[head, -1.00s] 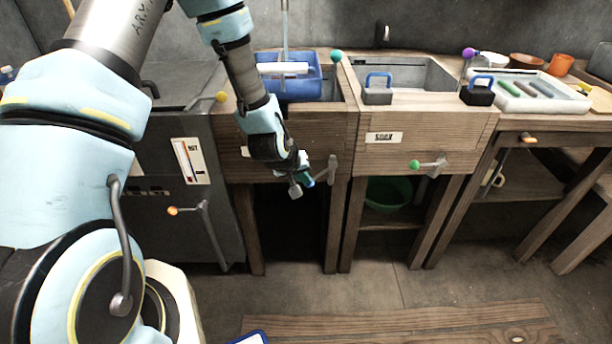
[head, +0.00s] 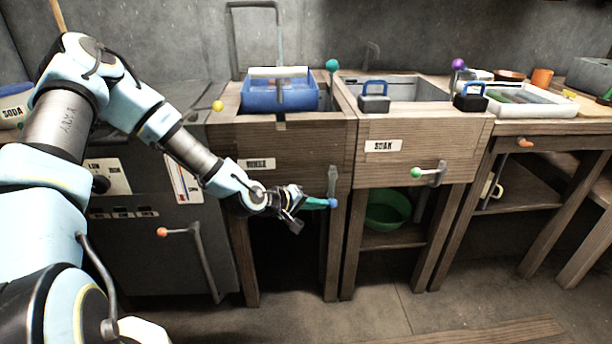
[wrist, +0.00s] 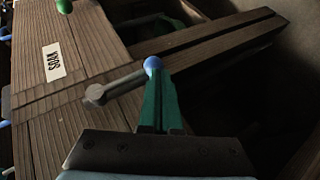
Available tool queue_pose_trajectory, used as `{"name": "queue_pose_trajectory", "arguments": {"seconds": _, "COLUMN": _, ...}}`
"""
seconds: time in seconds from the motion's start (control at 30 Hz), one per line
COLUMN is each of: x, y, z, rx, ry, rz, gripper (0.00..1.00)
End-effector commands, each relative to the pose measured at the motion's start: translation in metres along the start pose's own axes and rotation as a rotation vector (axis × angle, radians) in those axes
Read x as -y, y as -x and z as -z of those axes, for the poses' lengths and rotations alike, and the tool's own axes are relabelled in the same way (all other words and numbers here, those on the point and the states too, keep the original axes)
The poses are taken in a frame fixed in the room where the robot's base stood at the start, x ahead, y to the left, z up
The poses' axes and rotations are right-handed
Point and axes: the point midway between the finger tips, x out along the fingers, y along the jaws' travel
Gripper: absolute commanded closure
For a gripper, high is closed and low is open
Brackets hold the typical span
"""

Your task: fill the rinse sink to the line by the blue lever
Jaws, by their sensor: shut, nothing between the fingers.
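The rinse sink (head: 300,138) is a wooden-fronted basin whose label (head: 258,164) is partly legible. A blue basket (head: 262,98) sits in its top and hides most of the inside; I cannot see the water level or the line. The blue lever (head: 333,203) is on the right of the sink's front, its blue knob low. In the wrist view the knob (wrist: 153,65) is just past my fingertips. My gripper (head: 322,203) has teal fingers, shut and empty, pointing right, with the tips at the knob, touching or nearly so.
The soak sink (head: 425,140) with its green-knobbed lever (head: 416,173) stands right of the rinse sink, a green bowl (head: 388,210) below. A grey cabinet with an orange-knobbed handle (head: 163,232) is on the left. The space under the rinse sink is dark and open.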

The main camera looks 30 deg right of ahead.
Motion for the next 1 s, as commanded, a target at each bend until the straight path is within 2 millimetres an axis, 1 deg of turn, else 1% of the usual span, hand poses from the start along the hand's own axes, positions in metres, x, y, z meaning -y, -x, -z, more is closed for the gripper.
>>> {"name": "queue_pose_trajectory", "arguments": {"seconds": 0.3, "x": -0.0008, "y": -0.0067, "z": -0.0038, "rx": 0.001, "ry": 0.000, "rz": 0.001, "gripper": 1.00}}
{"name": "queue_pose_trajectory", "arguments": {"seconds": 0.83, "x": -0.0016, "y": -0.0085, "z": -0.0057, "rx": 0.004, "ry": -0.001, "rz": 0.000, "gripper": 1.00}}
{"name": "queue_pose_trajectory", "arguments": {"seconds": 1.0, "x": -0.0052, "y": -0.0078, "z": -0.0049, "rx": 0.005, "ry": -0.001, "rz": -0.001, "gripper": 1.00}}
